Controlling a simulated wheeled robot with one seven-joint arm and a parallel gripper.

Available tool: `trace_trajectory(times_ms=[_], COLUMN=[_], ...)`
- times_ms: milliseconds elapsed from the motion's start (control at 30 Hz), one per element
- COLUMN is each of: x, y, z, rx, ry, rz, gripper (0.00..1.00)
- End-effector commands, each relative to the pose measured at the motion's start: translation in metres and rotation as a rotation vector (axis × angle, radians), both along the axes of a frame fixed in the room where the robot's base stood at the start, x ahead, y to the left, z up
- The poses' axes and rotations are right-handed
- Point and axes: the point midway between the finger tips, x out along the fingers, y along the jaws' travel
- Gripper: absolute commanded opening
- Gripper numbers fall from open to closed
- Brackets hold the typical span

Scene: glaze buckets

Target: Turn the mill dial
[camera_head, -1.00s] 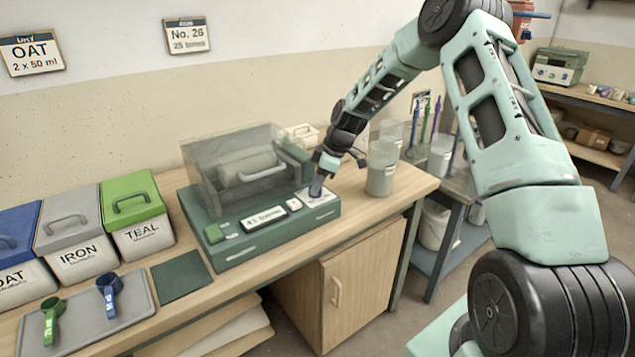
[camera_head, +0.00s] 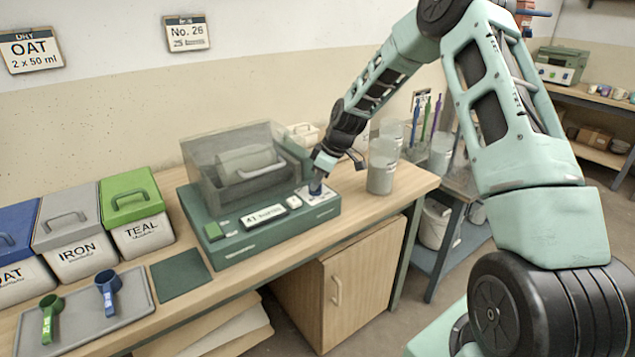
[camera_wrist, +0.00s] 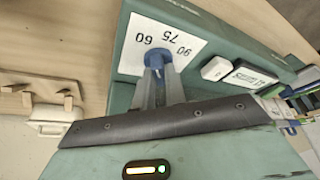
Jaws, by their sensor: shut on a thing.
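The green mill (camera_head: 262,235) stands on the wooden bench with a clear hood (camera_head: 235,150) over its drum. Its dial, a blue knob (camera_wrist: 156,57), sits on a white plate (camera_wrist: 137,52) marked 60, 75 and 90 in the wrist view. My gripper (camera_head: 316,187) points down at the mill's right end, its fingers shut on the dial; in the wrist view the fingers (camera_wrist: 158,80) hide part of the knob. Which mark the knob points at cannot be told. The mill's display (camera_head: 263,217) appears to begin with 41. A green button (camera_head: 213,231) is at its left.
Lidded bins (camera_head: 137,215) stand left of the mill. A grey tray (camera_head: 85,318) with a green scoop (camera_head: 50,316) and a blue scoop (camera_head: 108,288) lies in front. A cup (camera_head: 382,166) stands close right of my gripper. A dark mat (camera_head: 181,275) lies bare.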

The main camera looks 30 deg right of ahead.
Motion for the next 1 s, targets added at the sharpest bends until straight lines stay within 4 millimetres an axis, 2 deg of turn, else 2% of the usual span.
trace_trajectory(times_ms=[1000], x=[-0.0007], y=[0.0077], z=[0.0041], rx=[-0.005], ry=[-0.002], rz=[-0.955], gripper=[0.0])
